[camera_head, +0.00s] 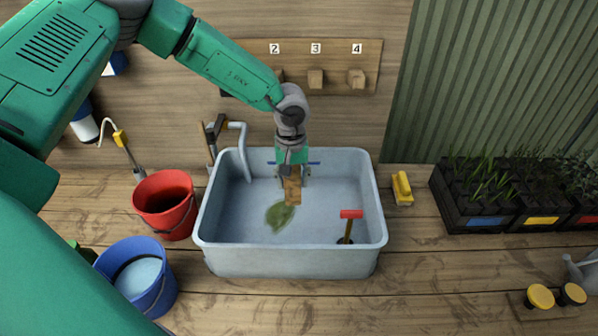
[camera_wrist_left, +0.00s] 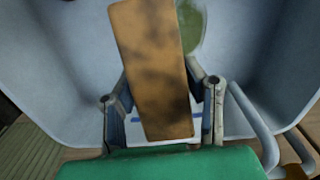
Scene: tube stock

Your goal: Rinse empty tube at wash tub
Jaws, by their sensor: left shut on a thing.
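The wash tub (camera_head: 290,262) is a pale grey-blue basin on the wooden bench. My left gripper (camera_head: 291,176) is over the back middle of the tub, pointing down. It is shut on a brown tube (camera_head: 293,193), a long tapered piece with dark smudges on its side in the left wrist view (camera_wrist_left: 155,75). The tube's lower end hangs inside the tub; I cannot tell whether it touches the bottom. A green-brown patch (camera_head: 280,216) lies on the tub floor beside it. A grey spout (camera_head: 243,150) curves over the tub's back left. My right gripper is not in view.
A red-topped handle (camera_head: 350,214) stands at the tub's front right. A red bucket (camera_head: 165,205) and a blue bucket (camera_head: 140,275) stand left. A yellow brush-like thing (camera_head: 402,188) and black plant trays (camera_head: 480,195) are right.

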